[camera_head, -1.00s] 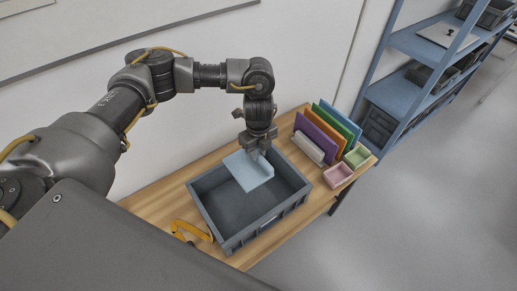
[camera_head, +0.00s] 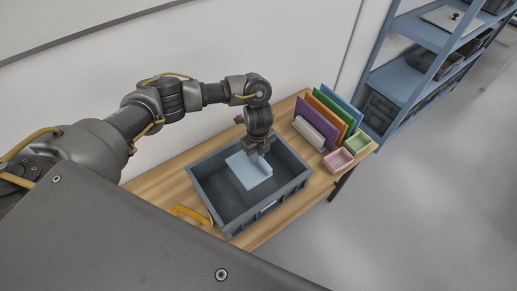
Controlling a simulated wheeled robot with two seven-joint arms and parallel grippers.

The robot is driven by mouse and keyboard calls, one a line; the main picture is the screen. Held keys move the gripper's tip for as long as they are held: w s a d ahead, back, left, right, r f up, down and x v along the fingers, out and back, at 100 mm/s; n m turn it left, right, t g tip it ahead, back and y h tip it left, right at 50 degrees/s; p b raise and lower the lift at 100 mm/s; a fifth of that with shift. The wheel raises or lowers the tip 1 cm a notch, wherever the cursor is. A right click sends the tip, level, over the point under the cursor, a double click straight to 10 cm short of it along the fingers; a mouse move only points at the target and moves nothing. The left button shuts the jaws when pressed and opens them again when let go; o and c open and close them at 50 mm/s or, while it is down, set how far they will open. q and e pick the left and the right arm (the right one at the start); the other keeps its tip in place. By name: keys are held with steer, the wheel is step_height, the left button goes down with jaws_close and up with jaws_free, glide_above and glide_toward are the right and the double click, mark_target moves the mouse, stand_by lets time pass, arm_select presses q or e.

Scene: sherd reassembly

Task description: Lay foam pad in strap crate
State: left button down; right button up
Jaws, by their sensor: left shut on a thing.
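The foam pad (camera_head: 247,172) is a flat, light blue piece. It is inside the outline of the dark grey crate (camera_head: 238,225), near the crate's middle and back. My left gripper (camera_head: 259,155) points down over the crate and is shut on the pad's back right edge. I cannot tell whether the pad touches the crate floor. A yellow-orange strap (camera_head: 190,213) lies at the crate's front left side on the table. My right gripper is not in view.
The wooden table (camera_head: 160,187) stands against a white wall. Right of the crate are a rack of coloured panels (camera_head: 322,122), a pink box (camera_head: 338,160) and a green box (camera_head: 357,144). A blue shelf (camera_head: 400,80) stands at the right, beyond the table.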

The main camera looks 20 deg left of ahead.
mark_target(258, 163)
arm_select(q)
step_height(258, 163, down, 7)
steer(key=b, duration=0.6)
steer(key=shift+f+b, duration=2.15)
steer(key=shift+f, duration=0.6)
steer(key=shift+f+b, duration=0.5)
steer(key=shift+f, duration=0.2)
steer(key=c, duration=1.2)
jaws_free()
steer(key=shift+c, duration=0.2)
steer(key=shift+r, duration=0.1)
step_height(258, 163, up, 12)
steer(key=p, duration=1.1)
steer(key=shift+p, duration=0.4)
steer(key=shift+d, duration=0.15)
